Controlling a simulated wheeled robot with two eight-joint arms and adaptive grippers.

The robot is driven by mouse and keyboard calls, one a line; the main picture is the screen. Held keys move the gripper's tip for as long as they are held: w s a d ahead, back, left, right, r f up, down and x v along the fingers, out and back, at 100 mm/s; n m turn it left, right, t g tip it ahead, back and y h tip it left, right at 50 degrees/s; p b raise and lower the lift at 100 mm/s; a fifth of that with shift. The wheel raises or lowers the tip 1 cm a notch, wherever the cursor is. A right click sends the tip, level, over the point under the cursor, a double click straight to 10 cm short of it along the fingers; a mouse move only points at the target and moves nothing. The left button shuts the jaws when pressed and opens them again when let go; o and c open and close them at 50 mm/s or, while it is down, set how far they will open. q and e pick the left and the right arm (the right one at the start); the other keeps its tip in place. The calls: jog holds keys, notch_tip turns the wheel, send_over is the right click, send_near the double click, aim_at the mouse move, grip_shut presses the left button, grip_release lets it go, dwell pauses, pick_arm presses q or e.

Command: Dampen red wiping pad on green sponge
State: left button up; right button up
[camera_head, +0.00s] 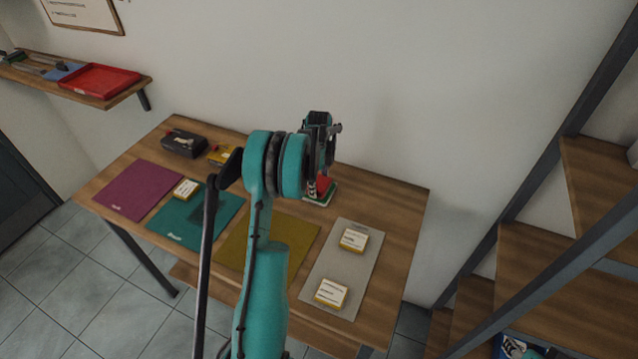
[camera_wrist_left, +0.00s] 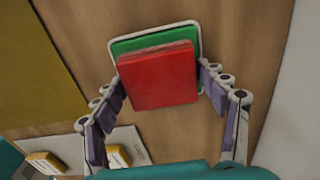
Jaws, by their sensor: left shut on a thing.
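The red wiping pad (camera_wrist_left: 158,80) is held between the two fingers of my left gripper (camera_wrist_left: 165,92), which is shut on it. In the head view the pad (camera_head: 325,184) shows as a small red patch below my left gripper (camera_head: 318,178). The green sponge (camera_wrist_left: 140,43) lies in a shallow white-rimmed tray (camera_wrist_left: 112,45) on the wooden table, mostly covered by the pad in the wrist view. Green also shows under the pad in the head view (camera_head: 326,197). The pad is right over the sponge; I cannot tell whether they touch. My right gripper is not in view.
The table (camera_head: 385,200) holds a purple mat (camera_head: 138,190), a teal mat (camera_head: 215,212), an olive mat (camera_head: 300,245) and a grey mat (camera_head: 340,262) with two yellow-and-white blocks. A dark box (camera_head: 184,143) stands at the back left. Wooden stairs (camera_head: 560,265) rise at right.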

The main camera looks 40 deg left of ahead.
aim_at(319, 182)
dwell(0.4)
pick_arm(q)
jog(key=shift+r+p, duration=1.85)
jog(key=shift+r, duration=1.7)
jog(key=shift+f, duration=0.1)
